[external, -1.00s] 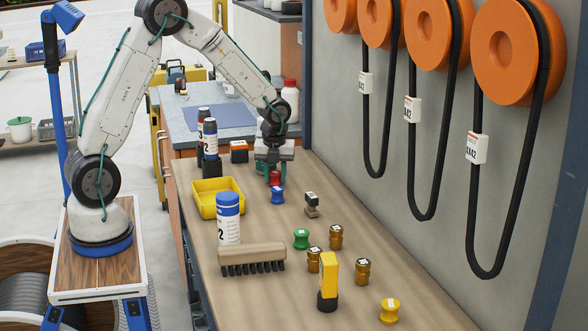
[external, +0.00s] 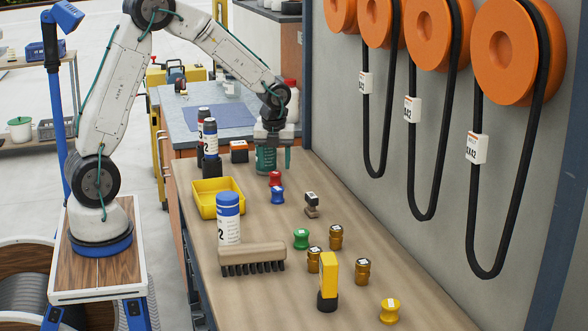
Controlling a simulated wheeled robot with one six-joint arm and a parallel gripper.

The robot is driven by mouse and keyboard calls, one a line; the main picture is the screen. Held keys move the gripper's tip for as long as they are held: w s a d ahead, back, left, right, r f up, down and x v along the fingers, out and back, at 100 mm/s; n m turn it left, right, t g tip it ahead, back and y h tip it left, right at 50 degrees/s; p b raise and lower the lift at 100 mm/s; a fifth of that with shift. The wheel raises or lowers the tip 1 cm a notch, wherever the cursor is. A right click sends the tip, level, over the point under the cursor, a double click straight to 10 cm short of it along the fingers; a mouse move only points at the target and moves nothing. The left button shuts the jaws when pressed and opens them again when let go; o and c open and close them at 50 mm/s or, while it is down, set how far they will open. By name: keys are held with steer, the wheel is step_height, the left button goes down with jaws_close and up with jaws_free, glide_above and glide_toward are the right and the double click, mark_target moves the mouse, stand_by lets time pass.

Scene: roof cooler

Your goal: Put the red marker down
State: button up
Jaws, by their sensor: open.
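The red marker (external: 275,179) is a small red spool-shaped piece standing on the wooden bench top, just behind the blue marker (external: 277,195). My gripper (external: 272,164) is open above and slightly behind the red marker, with its green fingers pointing down. The red marker shows apart from the fingers, and nothing shows between them.
A yellow tray (external: 207,209) stands left of the markers. A blue-capped bottle (external: 228,220), a brush (external: 252,257), a green marker (external: 301,238), several brass pieces (external: 336,237) and a yellow-black tool (external: 328,282) stand nearer. Belts on orange pulleys (external: 517,50) hang on the right wall.

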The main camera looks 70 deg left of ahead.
mark_target(274, 175)
step_height(274, 175, up, 7)
steer(key=shift+s+d+r, duration=0.15)
steer(key=shift+s+d, duration=0.05)
steer(key=shift+d, duration=0.25)
